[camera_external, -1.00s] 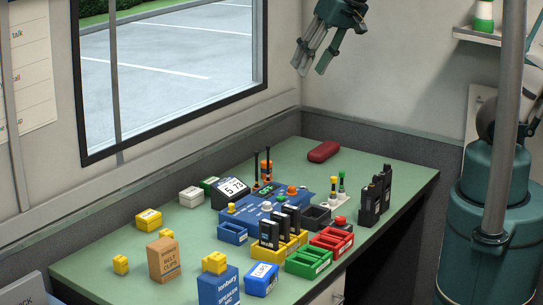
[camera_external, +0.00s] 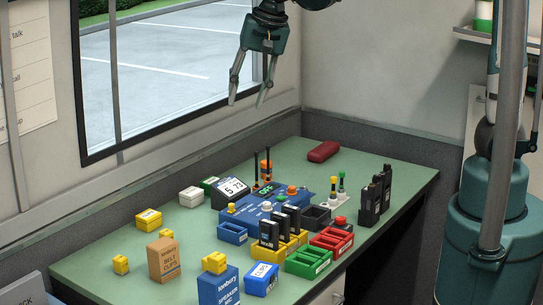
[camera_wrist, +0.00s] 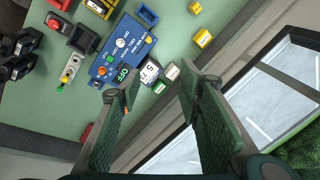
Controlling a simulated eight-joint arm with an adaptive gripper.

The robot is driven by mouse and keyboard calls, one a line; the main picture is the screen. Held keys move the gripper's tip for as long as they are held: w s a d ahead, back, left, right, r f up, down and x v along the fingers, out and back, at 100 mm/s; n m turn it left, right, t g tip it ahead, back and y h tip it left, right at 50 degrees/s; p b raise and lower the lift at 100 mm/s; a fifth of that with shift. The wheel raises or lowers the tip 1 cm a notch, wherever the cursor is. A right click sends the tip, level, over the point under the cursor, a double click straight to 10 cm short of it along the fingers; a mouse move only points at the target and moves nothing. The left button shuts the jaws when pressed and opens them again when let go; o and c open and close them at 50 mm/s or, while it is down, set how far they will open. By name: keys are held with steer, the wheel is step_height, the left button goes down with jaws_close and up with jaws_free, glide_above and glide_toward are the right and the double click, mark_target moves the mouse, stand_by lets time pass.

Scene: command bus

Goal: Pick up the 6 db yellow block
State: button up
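Several yellow blocks are on the green desk, and I cannot read a 6 db marking on any. In the external view, a larger yellow block (camera_external: 148,219) with a label lies at the left. A small yellow block (camera_external: 121,264) is nearer the front. The wrist view shows two yellow blocks, one at upper right (camera_wrist: 202,38) and one at the top edge (camera_wrist: 195,7). My gripper (camera_external: 247,102) is open and empty, high above the desk's back.
A blue console (camera_external: 268,205) with antennas stands mid-desk. A brown belt clips box (camera_external: 163,262) and blue speaker mic box (camera_external: 218,288) stand at front left. Coloured trays (camera_external: 308,262) and black radios (camera_external: 371,203) are to the right. The window wall (camera_external: 180,178) borders the back.

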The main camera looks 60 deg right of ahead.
steer(key=w+a+f+m+g+b, duration=0.2)
steer(key=w+a+f+m+b, duration=0.15)
steer(key=w+a+f, duration=0.6)
steer(key=m+g+b, duration=0.1)
steer(key=m+b, duration=0.1)
steer(key=m, duration=0.3)
glide_above(166, 232)
steer(key=shift+h, duration=0.4)
steer(key=f, duration=1.7)
steer(key=shift+w+d+f, duration=0.1)
steer(key=shift+w+d, duration=0.1)
steer(key=shift+a+f, duration=0.15)
steer(key=shift+f, duration=0.1)
steer(key=shift+f, duration=1.3)
steer(key=shift+s+f+b, duration=0.1)
steer(key=shift+f+b, duration=0.5)
steer(key=shift+f, duration=2)
